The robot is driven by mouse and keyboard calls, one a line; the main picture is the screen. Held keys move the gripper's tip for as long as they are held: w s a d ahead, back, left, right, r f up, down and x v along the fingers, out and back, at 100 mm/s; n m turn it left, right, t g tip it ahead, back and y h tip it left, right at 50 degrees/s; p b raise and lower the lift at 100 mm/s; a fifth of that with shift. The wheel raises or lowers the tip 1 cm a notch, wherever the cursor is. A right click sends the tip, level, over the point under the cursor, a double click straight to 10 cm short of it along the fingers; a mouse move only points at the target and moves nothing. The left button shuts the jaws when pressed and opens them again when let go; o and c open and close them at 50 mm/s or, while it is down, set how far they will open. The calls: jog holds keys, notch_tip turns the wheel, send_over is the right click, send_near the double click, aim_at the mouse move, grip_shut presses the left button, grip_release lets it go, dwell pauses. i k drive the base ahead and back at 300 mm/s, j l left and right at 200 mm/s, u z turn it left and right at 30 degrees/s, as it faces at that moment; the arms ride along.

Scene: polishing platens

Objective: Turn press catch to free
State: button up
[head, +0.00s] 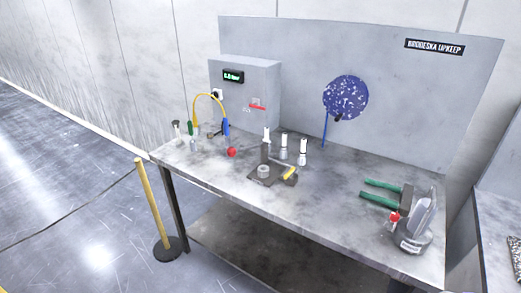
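A small dark press-like device (265,154) stands near the middle of the bench, with an upright post and a flat base. A short grey cylinder (264,171) sits on its base. A yellow piece (289,173) lies at its right side, against a dark block. I cannot tell which part is the catch or how it is set. A red lever (257,107) shows on the front of the grey cabinet (235,98), roughly level. My gripper is not in view.
The grey bench (330,215) has clear room at its front middle. Pale bottles (303,152) stand behind the device, and a red knob (231,152) is left of it. Green-handled tools (382,186) and a grey machine (418,228) are at right. A yellow post (154,205) stands front left.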

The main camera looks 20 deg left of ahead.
aim_at(291, 171)
jog(key=i+j+u, duration=0.25)
jog(key=i, duration=0.2)
jog(key=i+j+u, duration=0.3)
jog(key=i, duration=0.2)
jog(key=i+l+u, duration=0.2)
jog(key=i+l, duration=0.1)
